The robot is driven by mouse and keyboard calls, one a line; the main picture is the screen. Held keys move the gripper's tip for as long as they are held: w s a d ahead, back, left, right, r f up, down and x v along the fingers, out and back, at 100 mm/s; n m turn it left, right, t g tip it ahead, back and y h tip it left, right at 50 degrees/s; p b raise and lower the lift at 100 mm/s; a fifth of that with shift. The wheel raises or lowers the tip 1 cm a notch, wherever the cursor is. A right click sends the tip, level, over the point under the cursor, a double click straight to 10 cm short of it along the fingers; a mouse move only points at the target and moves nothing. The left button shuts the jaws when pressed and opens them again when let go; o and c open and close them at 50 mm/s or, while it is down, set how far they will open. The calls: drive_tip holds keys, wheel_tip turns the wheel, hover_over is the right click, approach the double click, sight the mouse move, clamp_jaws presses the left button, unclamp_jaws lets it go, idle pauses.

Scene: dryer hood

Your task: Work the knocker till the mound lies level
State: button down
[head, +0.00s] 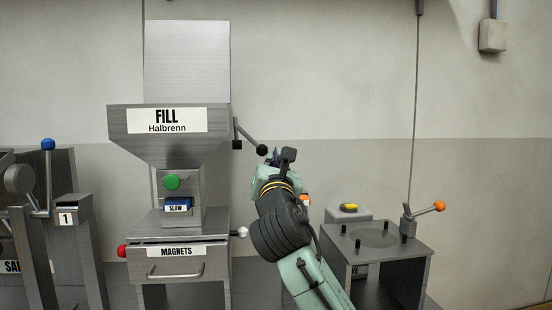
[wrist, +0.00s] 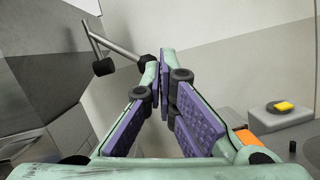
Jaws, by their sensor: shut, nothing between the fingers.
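The knocker is a grey lever with a black ball (head: 262,150) on the right side of the hopper (head: 120,122), slanting down to the right. In the wrist view its rod (wrist: 118,47) ends at my fingertips. My gripper (head: 273,155) is shut and empty, just right of the ball. In the wrist view my closed fingertips (wrist: 158,62) overlap the ball's edge; I cannot tell whether they touch. The hopper is labelled FILL Halbrenn. The mound is not visible; the hopper's front wall hides its inside.
Below the hopper are a green button (head: 172,182), a blue SLOW display (head: 177,206) and a MAGNETS drawer (head: 160,268). At right stands a metal stand (head: 345,250) with an orange-knobbed lever (head: 438,206) and a yellow button (head: 349,207). A blue-knobbed lever (head: 48,145) is at left.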

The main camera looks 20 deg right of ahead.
drive_tip(key=b+v, duration=0.1)
drive_tip(key=v, duration=0.4)
drive_tip(key=shift+s+a+f, duration=0.2)
drive_tip(key=shift+f, duration=0.05)
